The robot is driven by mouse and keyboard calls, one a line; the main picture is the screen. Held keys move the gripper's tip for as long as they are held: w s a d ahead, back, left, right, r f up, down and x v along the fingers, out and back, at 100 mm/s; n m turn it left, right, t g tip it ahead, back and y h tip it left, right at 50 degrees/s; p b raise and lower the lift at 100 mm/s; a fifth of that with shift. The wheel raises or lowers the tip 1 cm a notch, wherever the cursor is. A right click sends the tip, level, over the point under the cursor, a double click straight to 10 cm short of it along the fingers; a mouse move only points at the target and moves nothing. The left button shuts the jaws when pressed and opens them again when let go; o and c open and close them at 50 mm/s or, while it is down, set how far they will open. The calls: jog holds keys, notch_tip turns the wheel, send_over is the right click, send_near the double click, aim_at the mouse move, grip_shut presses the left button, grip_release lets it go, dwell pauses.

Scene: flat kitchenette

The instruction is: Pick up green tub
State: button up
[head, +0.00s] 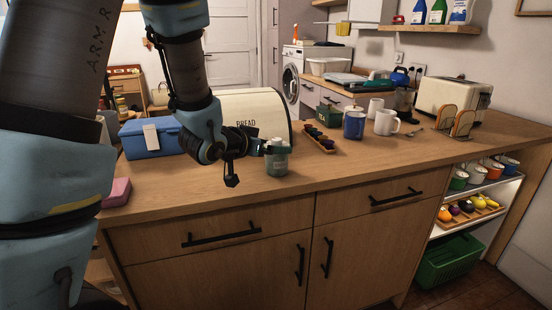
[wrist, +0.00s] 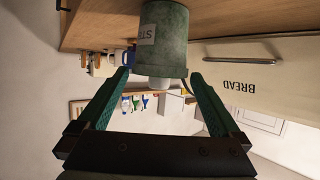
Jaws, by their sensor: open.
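The green tub (head: 277,163) stands on the wooden counter near its front edge, with a pale knob on top. In the wrist view, which is upside down, the tub (wrist: 166,45) hangs from the top of the picture with a partly visible label. My gripper (head: 263,148) is at the tub's upper left side in the head view. In the wrist view my gripper (wrist: 159,76) is open, its two green fingers spread on either side of the tub's lid end. I cannot tell whether a finger touches the tub.
A cream bread bin (head: 254,107) stands behind the tub, and a blue box (head: 150,138) to the left. A wooden tray (head: 318,137) of small items, a blue mug (head: 354,124) and white mugs (head: 386,122) stand to the right. The counter right of the tub's front is clear.

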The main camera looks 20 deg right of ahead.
jog(key=shift+p+x, duration=1)
jog(key=shift+x, duration=2.15)
jog(key=shift+f, duration=0.1)
jog(key=c, duration=1.5)
jog(key=shift+o, duration=0.2)
